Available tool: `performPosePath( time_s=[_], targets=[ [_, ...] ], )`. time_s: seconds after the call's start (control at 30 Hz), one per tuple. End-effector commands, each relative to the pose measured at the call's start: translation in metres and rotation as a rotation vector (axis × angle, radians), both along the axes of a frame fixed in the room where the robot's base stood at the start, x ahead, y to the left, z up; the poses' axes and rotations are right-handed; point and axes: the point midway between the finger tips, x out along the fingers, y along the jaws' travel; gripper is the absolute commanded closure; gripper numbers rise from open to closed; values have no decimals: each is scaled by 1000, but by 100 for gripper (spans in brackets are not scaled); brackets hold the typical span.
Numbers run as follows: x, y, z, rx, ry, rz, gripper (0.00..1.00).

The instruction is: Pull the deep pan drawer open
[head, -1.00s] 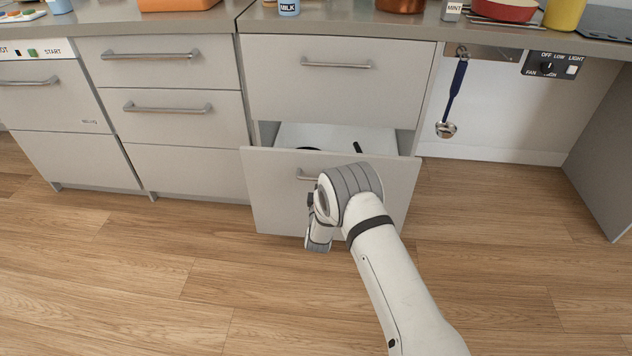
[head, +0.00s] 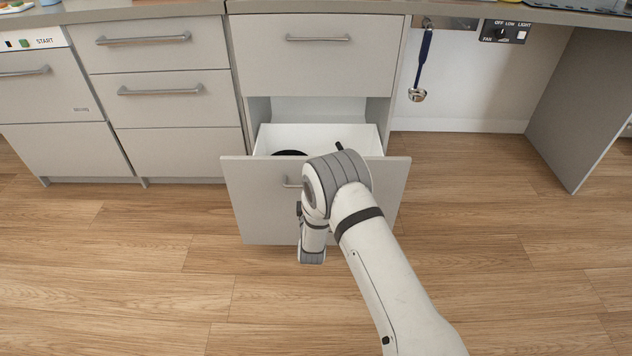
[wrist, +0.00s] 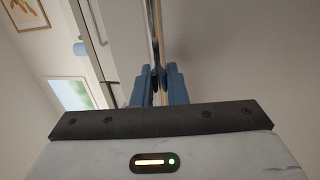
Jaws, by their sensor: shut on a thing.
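The deep pan drawer (head: 255,205) is the lower drawer of the middle-right cabinet and stands well out from it. Its white inside shows, with a dark pan (head: 289,153) partly visible behind the front and a dark pan handle sticking up at the right. The left end of the drawer's grey bar handle (head: 290,182) shows; my arm hides the rest. In the wrist view my gripper (wrist: 158,82) has its two blue fingers shut on the handle. In the head view the fingers are hidden behind my wrist.
The drawer above (head: 310,60) is shut, as are the drawers (head: 160,110) to the left. The wooden floor (head: 250,300) in front is clear.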

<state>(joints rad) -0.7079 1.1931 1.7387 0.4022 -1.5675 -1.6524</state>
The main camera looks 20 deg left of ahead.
Motion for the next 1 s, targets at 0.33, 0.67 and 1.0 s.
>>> performPosePath(
  time_s=[0.33, 0.67, 1.0],
  targets=[
    [-7, 3, 0, -1, 1, 8, 100],
    [-8, 4, 0, 0, 1, 11, 71],
    [-15, 4, -1, -1, 2, 13, 70]
  ],
)
